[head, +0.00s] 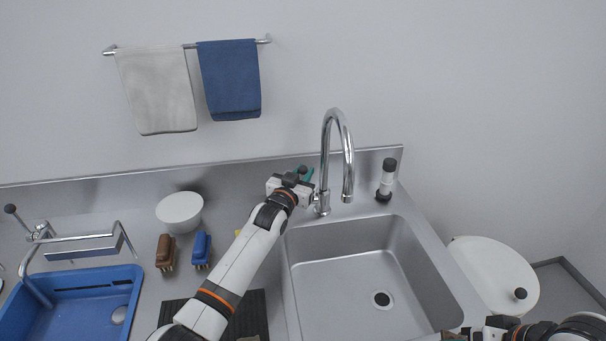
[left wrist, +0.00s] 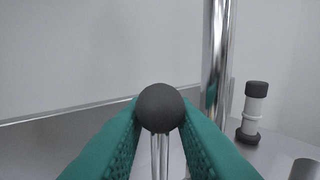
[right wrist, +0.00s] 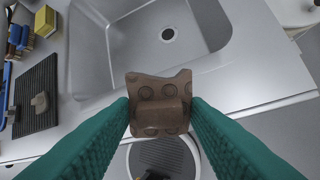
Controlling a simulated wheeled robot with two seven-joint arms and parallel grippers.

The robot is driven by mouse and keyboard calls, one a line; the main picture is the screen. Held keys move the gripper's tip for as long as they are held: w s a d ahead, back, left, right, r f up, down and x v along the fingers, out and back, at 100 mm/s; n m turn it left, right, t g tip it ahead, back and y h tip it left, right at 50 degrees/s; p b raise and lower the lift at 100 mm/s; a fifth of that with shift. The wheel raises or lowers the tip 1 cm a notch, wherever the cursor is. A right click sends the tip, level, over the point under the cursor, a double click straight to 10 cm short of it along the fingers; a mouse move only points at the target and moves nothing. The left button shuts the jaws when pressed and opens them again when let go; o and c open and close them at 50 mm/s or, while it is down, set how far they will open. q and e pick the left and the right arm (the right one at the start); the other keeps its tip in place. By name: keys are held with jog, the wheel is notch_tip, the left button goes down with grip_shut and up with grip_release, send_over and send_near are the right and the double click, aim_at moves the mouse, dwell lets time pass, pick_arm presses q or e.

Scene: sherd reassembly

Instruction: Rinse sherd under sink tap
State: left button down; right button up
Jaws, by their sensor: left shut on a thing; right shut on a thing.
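My left gripper (head: 303,175) is at the left side of the tap's base. In the left wrist view its teal fingers are shut on the dark round knob of the tap lever (left wrist: 160,108). The chrome tap (head: 338,150) arches over the sink (head: 350,238), and no water stream shows. My right gripper (right wrist: 160,112) is shut on a brown sherd (right wrist: 160,103) with round bumps, held near the front edge of the sink. In the head view the right arm is at the bottom right corner and the sherd is mostly cut off.
A black ribbed mat (right wrist: 36,95) with a small sherd (right wrist: 40,102) lies left of the sink. Brown (head: 165,252) and blue (head: 201,250) brushes, a white bowl (head: 180,212) and a blue basin (head: 75,300) stand further left. A black-and-white bottle (head: 386,180) stands right of the tap.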

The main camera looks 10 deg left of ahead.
pick_arm(q)
jog(key=shift+s+d+f+t+b, duration=0.2)
jog(key=shift+s+f+t+b, duration=0.15)
jog(key=shift+b, duration=0.4)
pick_arm(e)
jog(key=shift+f, duration=0.9)
pick_arm(q)
jog(key=shift+s+m+t+b, duration=0.15)
jog(key=shift+m+t+b, duration=0.1)
jog(key=shift+m+b, duration=0.05)
pick_arm(e)
jog(key=shift+f, duration=0.25)
pick_arm(q)
jog(key=shift+r, duration=0.25)
pick_arm(e)
jog(key=shift+r, duration=0.1)
pick_arm(q)
jog(key=c, duration=1.6)
grip_release()
